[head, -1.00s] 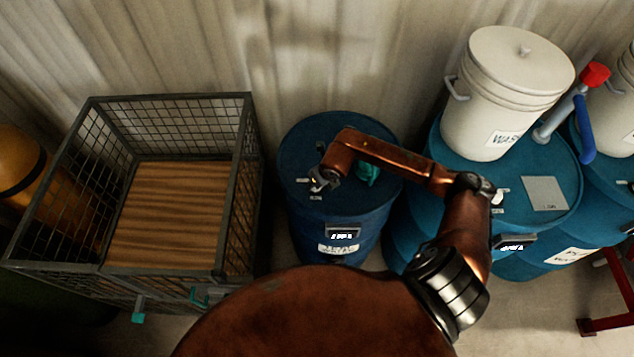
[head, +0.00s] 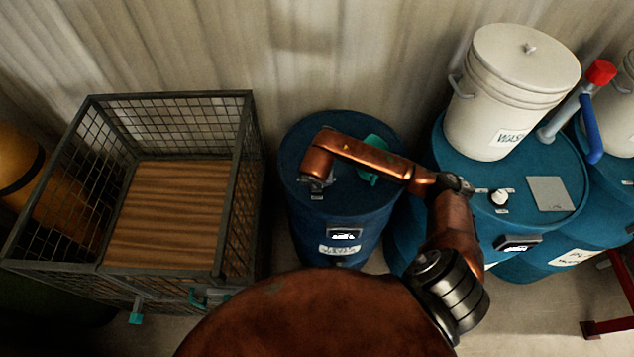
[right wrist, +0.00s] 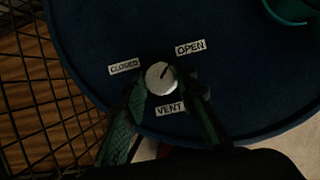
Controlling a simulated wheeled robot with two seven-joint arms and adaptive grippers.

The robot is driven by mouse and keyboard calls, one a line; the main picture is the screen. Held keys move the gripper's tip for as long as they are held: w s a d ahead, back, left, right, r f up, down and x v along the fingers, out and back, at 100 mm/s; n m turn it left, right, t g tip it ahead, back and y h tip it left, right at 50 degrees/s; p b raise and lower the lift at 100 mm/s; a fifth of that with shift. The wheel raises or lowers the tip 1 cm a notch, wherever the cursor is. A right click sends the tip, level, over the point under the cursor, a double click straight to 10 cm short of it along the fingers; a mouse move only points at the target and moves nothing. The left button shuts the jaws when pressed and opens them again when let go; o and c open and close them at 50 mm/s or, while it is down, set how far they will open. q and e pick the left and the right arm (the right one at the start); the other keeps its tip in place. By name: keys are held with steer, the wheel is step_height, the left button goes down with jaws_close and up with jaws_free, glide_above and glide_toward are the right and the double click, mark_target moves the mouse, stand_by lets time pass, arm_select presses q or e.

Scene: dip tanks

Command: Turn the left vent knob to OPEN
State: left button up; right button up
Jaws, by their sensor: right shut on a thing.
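The left vent knob (right wrist: 160,77) is a round white dial on top of the left blue drum (head: 335,228). Its dark pointer line leans up and right, toward the OPEN label (right wrist: 190,47). The CLOSED label (right wrist: 124,66) is to the knob's upper left and the VENT label (right wrist: 170,109) is below it. My right gripper (right wrist: 166,88) is shut on the knob, one finger on each side, seen from above in the right wrist view. In the head view my right gripper (head: 315,185) is over the drum's left part, and the knob is hidden there. My left gripper is not in view.
A wire-mesh crate (head: 240,190) with a wooden floor stands left of the drum. A teal fitting (head: 372,172) sits on the drum top, partly behind my arm. A second drum (head: 470,222) on the right has another white knob (head: 499,197) and a white bucket (head: 510,90).

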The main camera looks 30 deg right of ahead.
stand_by(0.4)
steer(key=o, duration=1.2)
steer(key=shift+c, duration=0.2)
steer(key=v, duration=1.2)
steer(key=shift+w, duration=0.1)
